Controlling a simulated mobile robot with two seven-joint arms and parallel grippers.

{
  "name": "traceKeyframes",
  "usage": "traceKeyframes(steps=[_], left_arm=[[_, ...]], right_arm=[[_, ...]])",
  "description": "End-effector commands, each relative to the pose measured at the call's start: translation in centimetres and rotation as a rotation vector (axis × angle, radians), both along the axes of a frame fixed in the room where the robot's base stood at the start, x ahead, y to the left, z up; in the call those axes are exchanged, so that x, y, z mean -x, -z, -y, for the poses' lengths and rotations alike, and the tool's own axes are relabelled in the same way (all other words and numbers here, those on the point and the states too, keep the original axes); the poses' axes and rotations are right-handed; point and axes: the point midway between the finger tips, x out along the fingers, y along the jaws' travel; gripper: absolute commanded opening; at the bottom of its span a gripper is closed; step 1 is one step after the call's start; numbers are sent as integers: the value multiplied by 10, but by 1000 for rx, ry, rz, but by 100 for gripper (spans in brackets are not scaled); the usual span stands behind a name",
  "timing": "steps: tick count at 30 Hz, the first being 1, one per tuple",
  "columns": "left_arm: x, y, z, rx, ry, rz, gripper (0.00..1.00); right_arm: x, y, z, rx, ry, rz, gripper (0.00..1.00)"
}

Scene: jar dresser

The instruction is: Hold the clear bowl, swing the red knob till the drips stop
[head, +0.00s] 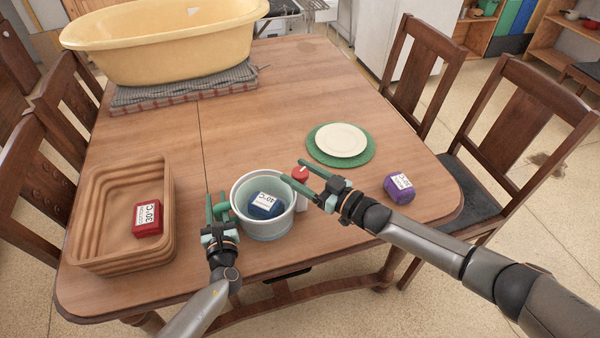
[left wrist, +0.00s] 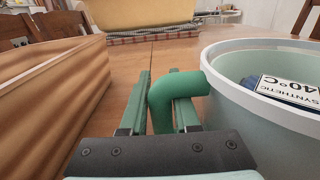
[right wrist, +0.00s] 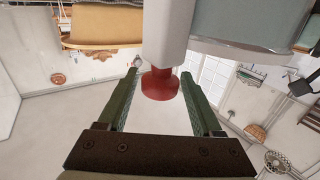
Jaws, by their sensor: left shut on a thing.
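The clear bowl (head: 268,228) is a pale, see-through round tub with a white rim, upright near the table's front edge. A blue cube (head: 265,205) marked 40°C lies in it. A green curved handle (left wrist: 168,95) sticks out from its left side. My left gripper (head: 217,204) is shut on this handle. The red knob (head: 300,172) is on a white upright part at the bowl's right side. My right gripper (head: 294,172) is open, with one finger on each side of the knob in the right wrist view (right wrist: 160,85). No drips can be made out.
A ribbed wooden box (head: 98,225) with a red cube (head: 147,217) stands to the left. A purple cube (head: 398,187) and a white plate (head: 341,140) on a green mat lie to the right. A big yellow tub (head: 165,45) is at the back. The table's middle is clear.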

Motion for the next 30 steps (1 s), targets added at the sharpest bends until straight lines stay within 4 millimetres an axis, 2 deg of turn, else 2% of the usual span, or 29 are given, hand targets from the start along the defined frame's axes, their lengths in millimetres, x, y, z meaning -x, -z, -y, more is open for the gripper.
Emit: traceKeyframes(steps=[2,17,23,30], left_arm=[[0,0,0,-1,0,-1,0],[0,0,0,-1,0,-1,0],[0,0,0,-1,0,-1,0],[0,1,0,0,0,-1,0]], right_arm=[[0,0,0,0,0,0,56],[0,0,0,0,0,0,0],[-1,-1,0,0,-17,3,0],[-2,-1,1,4,-167,6,0]])
